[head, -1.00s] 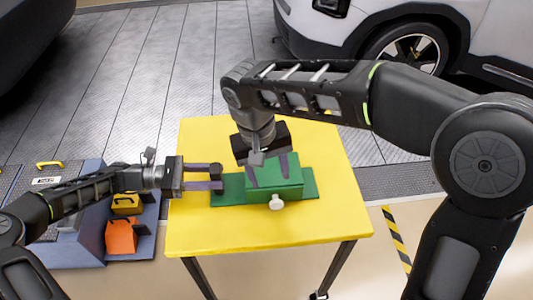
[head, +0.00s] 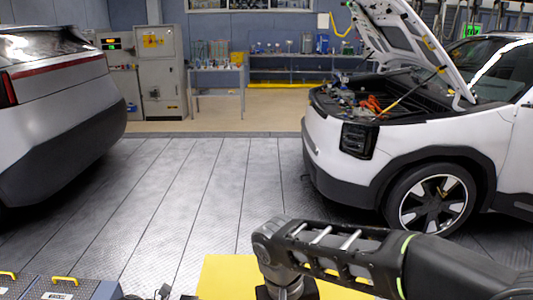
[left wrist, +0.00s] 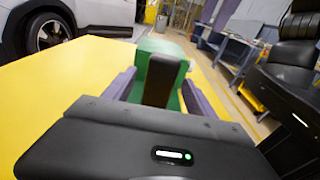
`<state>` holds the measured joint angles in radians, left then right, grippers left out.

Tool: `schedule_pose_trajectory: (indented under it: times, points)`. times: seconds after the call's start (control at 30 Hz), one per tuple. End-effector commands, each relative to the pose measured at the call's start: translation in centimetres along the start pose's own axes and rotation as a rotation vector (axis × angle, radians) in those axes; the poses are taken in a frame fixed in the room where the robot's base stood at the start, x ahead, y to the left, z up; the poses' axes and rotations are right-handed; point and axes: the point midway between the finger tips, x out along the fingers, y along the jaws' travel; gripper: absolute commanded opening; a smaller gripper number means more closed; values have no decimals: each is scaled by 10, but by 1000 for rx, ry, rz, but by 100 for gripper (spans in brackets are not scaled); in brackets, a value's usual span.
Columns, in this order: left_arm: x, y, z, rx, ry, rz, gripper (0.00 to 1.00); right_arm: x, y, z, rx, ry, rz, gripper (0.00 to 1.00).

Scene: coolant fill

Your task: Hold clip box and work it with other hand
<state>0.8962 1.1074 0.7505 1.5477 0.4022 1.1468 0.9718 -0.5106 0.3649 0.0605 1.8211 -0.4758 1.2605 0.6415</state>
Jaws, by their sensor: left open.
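In the left wrist view the green clip box (left wrist: 150,47) stands on the yellow table (left wrist: 50,85). An upright black post (left wrist: 160,85) is in front of the box. My left gripper (left wrist: 159,84) is open, its purple fingers on either side of the post and green part. I cannot tell whether the fingers touch them. In the head view the box is out of frame and only the table's far edge (head: 228,270) shows. My right gripper (head: 287,292) is cut off at the bottom edge, its fingers hidden.
A white car (head: 440,150) with its hood up stands at the right, beyond the table. A grey car (head: 65,110) stands at the left. The floor (head: 200,200) between them is clear. Workbenches (head: 290,70) line the back wall.

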Motion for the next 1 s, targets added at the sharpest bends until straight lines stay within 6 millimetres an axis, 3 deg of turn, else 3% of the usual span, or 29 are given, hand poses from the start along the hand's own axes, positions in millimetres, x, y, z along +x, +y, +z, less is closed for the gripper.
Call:
schedule_pose_trajectory:
  times: [0.43, 0.7, 1.0]
  points:
    - [-89, 0, -1, -1, 0, 3, 65, 0, 0, 0, 0, 0, 0, 53]
    - [-107, 0, 0, -1, -1, 2, 65, 0, 0, 0, 0, 0, 0, 53]
    - [-108, 0, 0, -1, 0, 1, 65, 0, 0, 0, 0, 0, 0, 53]
